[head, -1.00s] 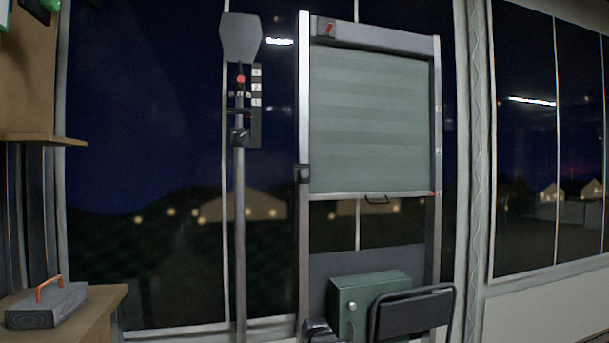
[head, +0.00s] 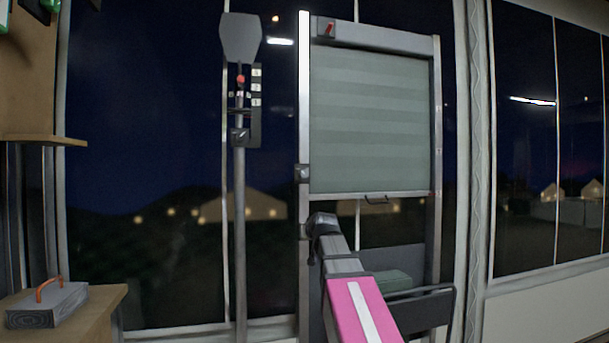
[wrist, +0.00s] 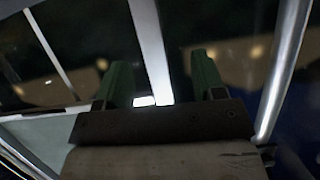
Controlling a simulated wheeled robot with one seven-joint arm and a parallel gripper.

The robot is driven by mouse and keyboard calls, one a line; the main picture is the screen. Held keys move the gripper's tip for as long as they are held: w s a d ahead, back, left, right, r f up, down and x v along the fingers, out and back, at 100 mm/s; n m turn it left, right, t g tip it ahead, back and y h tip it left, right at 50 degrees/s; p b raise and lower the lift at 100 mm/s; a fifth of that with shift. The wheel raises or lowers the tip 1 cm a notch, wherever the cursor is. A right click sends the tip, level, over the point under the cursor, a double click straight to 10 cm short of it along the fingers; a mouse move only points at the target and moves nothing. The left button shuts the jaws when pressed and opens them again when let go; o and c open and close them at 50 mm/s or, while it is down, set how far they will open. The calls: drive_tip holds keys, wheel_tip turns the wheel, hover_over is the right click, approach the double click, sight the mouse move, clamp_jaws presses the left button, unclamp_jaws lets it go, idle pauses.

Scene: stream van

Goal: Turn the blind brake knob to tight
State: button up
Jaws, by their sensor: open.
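A pale green blind (head: 370,125) hangs partly lowered in a grey frame in the head view. A small dark block with a lighter knob (head: 303,174) sits on the frame's left post and looks to be the brake knob; its setting is too small to read. My gripper (head: 318,222) is below it and apart from it, with the fingers hard to make out there. In the wrist view my gripper (wrist: 163,85) shows two green fingers spread open with nothing held between them. I cannot clearly identify the knob in the wrist view.
A pole with a red button (head: 240,79) and a dark switch box (head: 240,136) stands left of the frame. A pull handle (head: 376,199) hangs under the blind. A green box (head: 385,281) and dark folded panel (head: 425,308) stand low right. A toolbox (head: 47,305) sits far left.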

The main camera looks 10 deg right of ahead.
sight(305, 173)
wheel_tip(305, 173, up, 22)
drive_tip(key=s+d+t, duration=0.1)
drive_tip(key=s+t, duration=0.2)
drive_tip(key=t, duration=0.1)
drive_tip(key=w, duration=1.1)
drive_tip(key=shift+a+f, duration=0.15)
drive_tip(key=shift+a, duration=0.1)
drive_tip(key=c, duration=0.9)
